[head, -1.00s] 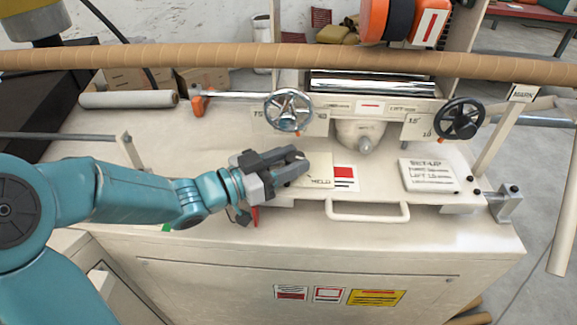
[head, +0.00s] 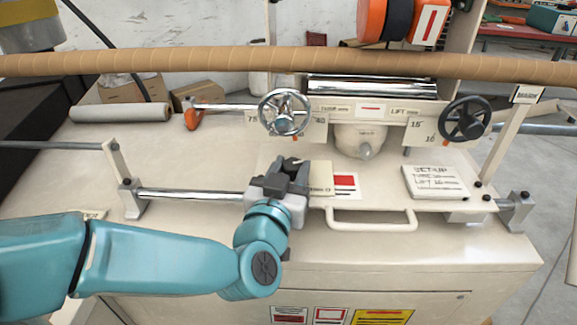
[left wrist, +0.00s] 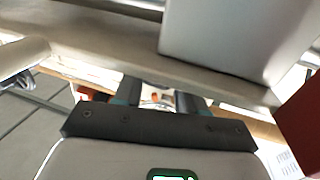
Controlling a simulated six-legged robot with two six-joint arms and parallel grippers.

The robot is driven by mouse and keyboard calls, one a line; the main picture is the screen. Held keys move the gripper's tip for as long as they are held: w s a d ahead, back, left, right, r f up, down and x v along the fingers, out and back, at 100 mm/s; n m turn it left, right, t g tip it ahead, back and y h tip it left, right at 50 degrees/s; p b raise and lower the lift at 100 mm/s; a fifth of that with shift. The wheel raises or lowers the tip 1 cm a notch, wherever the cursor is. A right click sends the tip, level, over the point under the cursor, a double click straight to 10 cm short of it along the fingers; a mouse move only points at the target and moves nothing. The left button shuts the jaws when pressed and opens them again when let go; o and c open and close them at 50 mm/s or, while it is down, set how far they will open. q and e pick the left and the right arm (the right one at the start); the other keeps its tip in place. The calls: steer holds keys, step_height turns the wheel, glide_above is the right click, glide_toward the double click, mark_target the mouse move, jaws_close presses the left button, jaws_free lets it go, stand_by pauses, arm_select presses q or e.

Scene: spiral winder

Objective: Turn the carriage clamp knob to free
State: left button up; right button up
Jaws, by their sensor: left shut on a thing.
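The cream carriage (head: 330,198) sits on a steel rail (head: 190,195) along the front of the machine, with a loop handle (head: 372,225) at its front edge. My left gripper (head: 285,170) is at the carriage's left end, pointing away from me, beside a cream card. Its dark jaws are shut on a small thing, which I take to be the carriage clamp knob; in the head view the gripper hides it. In the left wrist view, a small pale and reddish part of the knob (left wrist: 157,97) shows between the two fingers. My right gripper is out of view.
A chrome handwheel (head: 285,112) and a black handwheel (head: 466,119) stand behind the carriage. A long brown tube (head: 200,62) crosses above. A set-up card (head: 435,182) lies on the right of the carriage. The left tabletop is mostly clear.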

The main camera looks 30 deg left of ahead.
arm_select(q)
steer(key=n+y, duration=0.1)
steer(key=g+y+p, duration=0.1)
steer(key=n+y, duration=0.1)
steer(key=y, duration=0.1)
steer(key=shift+w+d+r+n+g, duration=0.1)
steer(key=shift+d+r+n+g, duration=0.05)
steer(key=shift+d+n+g, duration=0.15)
steer(key=shift+w+d+n+g+y+p, duration=0.15)
steer(key=shift+n+g+y+p, duration=1)
steer(key=shift+n+g+y, duration=1.35)
steer(key=shift+r+y, duration=0.1)
steer(key=shift+y, duration=0.4)
steer(key=o, duration=1.1)
steer(key=shift+c, duration=0.2)
steer(key=shift+t, duration=0.3)
steer(key=shift+d, duration=0.1)
steer(key=v, duration=1.1)
steer(key=shift+s+d+p, duration=0.2)
steer(key=shift+s+p, duration=0.1)
steer(key=shift+p, duration=0.05)
